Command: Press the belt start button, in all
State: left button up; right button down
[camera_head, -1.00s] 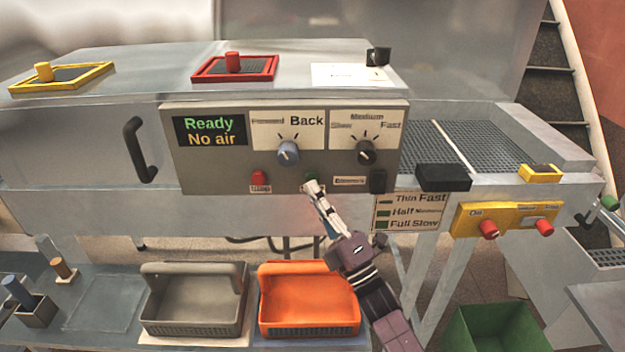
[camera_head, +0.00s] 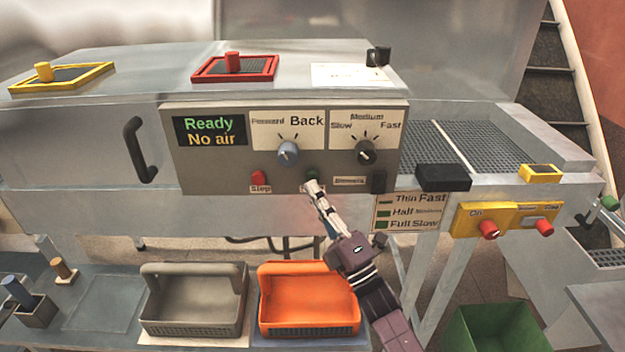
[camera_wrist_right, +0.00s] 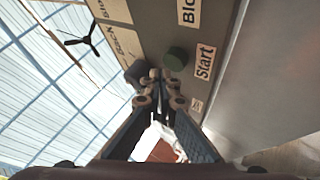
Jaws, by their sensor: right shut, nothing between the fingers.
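The control panel (camera_head: 220,170) carries a green start button (camera_head: 312,174), low and right of the red stop button (camera_head: 259,177). In the right wrist view the green button (camera_wrist_right: 176,58) stands beside a "Start" label (camera_wrist_right: 204,62). My right gripper (camera_head: 312,187) is shut and empty, its tips just below the green button in the head view. In the right wrist view the shut fingertips (camera_wrist_right: 160,77) point at the panel close to the button. I cannot tell whether they touch it. My left gripper is not in view.
The panel display (camera_head: 210,131) reads "Ready" and "No air". Two knobs, a blue-grey one (camera_head: 288,153) and a black one (camera_head: 366,152), sit above the buttons. A grey basket (camera_head: 190,325) and orange basket (camera_head: 310,325) stand below.

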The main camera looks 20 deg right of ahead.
jog(key=shift+w+d, duration=0.15)
jog(key=shift+w, duration=0.25)
jog(key=shift+w+d+b, duration=0.1)
jog(key=shift+w+b, duration=0.35)
jog(key=shift+b, duration=0.05)
dwell(0.6)
jog(key=shift+s, duration=0.1)
jog(key=shift+s+a, duration=0.2)
jog(key=shift+s, duration=0.6)
jog(key=s+p, duration=0.1)
jog(key=s, duration=0.1)
jog(key=s+a, duration=0.1)
jog(key=s, duration=0.1)
jog(key=shift+s+a+p, duration=0.2)
jog(key=shift+s+p, duration=0.2)
jog(key=shift+f, duration=0.1)
dwell(0.5)
